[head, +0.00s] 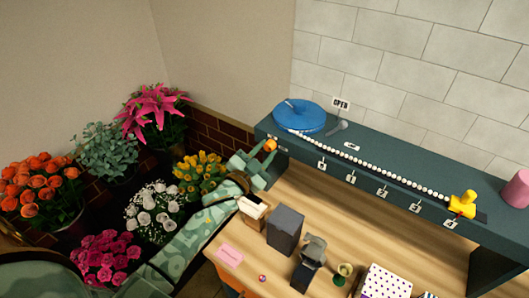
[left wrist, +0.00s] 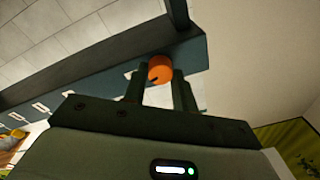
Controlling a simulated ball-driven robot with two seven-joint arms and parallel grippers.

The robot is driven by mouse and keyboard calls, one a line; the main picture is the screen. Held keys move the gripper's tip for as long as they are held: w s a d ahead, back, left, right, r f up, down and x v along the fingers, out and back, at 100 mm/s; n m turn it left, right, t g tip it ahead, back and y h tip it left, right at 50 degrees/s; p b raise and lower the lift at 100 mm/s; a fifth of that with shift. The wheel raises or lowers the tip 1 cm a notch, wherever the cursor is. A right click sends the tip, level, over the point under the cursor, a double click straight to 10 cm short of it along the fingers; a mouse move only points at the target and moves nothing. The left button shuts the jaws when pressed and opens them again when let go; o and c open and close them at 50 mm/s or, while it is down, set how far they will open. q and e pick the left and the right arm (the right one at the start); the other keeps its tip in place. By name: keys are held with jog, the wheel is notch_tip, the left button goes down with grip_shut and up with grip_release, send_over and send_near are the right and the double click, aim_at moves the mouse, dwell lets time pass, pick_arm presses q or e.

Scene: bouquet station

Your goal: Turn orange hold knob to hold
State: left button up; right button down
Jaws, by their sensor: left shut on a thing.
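The orange hold knob (head: 270,145) is on the front face of the dark teal shelf (head: 400,182), at its left end. My left gripper (head: 258,160) reaches it from the lower left. In the left wrist view the orange knob (left wrist: 160,69) sits between the tips of my left gripper's two fingers (left wrist: 161,82), which are shut on it. A dark mark shows on the knob's face; I cannot read its setting. My right gripper is not in view.
On the shelf are a blue disc (head: 300,116), a string of white beads, a yellow piece (head: 463,203) and a pink cylinder (head: 516,190). Below, a grey box (head: 285,229) and a dark grey device (head: 309,262) stand on the wooden table. Flower buckets fill the left.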

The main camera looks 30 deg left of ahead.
pick_arm(q)
jog(key=shift+m, duration=1.2)
jog(key=o, duration=1)
jog(key=shift+c, duration=0.2)
jog(key=s+a+f+b, duration=0.1)
jog(key=s+a+b, duration=0.1)
jog(key=s, duration=1.4)
jog(key=shift+f, duration=0.2)
jog(key=shift+s+a, duration=0.1)
jog(key=shift+a, duration=0.05)
